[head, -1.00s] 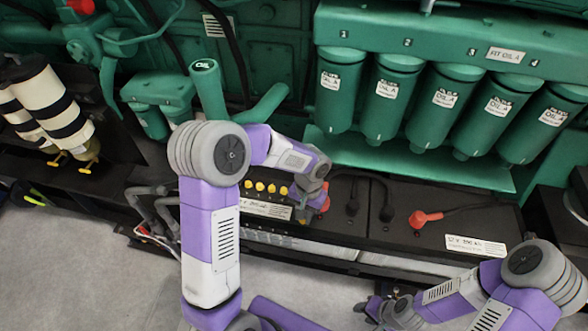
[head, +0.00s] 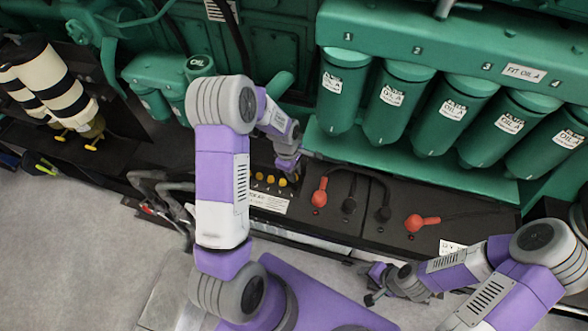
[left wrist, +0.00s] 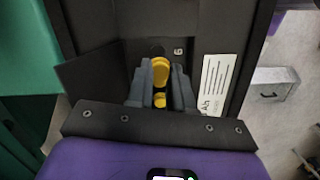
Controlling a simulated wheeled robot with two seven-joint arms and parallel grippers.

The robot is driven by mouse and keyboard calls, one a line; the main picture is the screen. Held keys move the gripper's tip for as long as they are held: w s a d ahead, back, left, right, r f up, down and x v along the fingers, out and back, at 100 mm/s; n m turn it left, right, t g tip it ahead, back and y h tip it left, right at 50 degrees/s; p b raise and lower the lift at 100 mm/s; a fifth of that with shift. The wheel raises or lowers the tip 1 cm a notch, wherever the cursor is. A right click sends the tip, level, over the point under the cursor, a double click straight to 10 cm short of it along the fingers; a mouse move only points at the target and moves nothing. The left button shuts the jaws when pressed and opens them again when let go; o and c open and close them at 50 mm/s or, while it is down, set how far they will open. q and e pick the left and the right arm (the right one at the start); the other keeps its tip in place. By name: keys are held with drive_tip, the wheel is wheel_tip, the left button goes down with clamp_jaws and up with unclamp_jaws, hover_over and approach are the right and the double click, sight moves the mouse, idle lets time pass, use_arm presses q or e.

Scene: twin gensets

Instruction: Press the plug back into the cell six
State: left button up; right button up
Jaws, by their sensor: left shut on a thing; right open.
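The battery (head: 268,203) with a row of yellow plugs (head: 270,180) sits below the green machine in the head view. My left gripper (head: 296,175) is at the right end of that row, its fingertips mostly hidden by my wrist. In the left wrist view my left gripper (left wrist: 160,80) points down at the battery top and is shut on a yellow plug (left wrist: 161,70). A "6" mark (left wrist: 178,51) is just beside the plug and a dark spot shows above it. Whether the plug touches the cell opening cannot be told. My right gripper (head: 373,285) is open and empty at lower right.
Red terminal caps (head: 320,190) and dark cables stand just right of the plug row. Green oil filters (head: 400,95) hang above the batteries. A dark upright panel (left wrist: 92,75) stands left of the fingers in the wrist view.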

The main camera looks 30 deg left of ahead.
sight(294, 186)
use_arm(q)
drive_tip(key=shift+f+b, duration=2.05)
drive_tip(key=shift+f, duration=0.65)
drive_tip(key=shift+f, duration=0.15)
drive_tip(key=o, duration=0.9)
drive_tip(key=shift+r+p, duration=1.95)
drive_tip(key=shift+r, duration=0.6)
drive_tip(key=shift+c, duration=0.4)
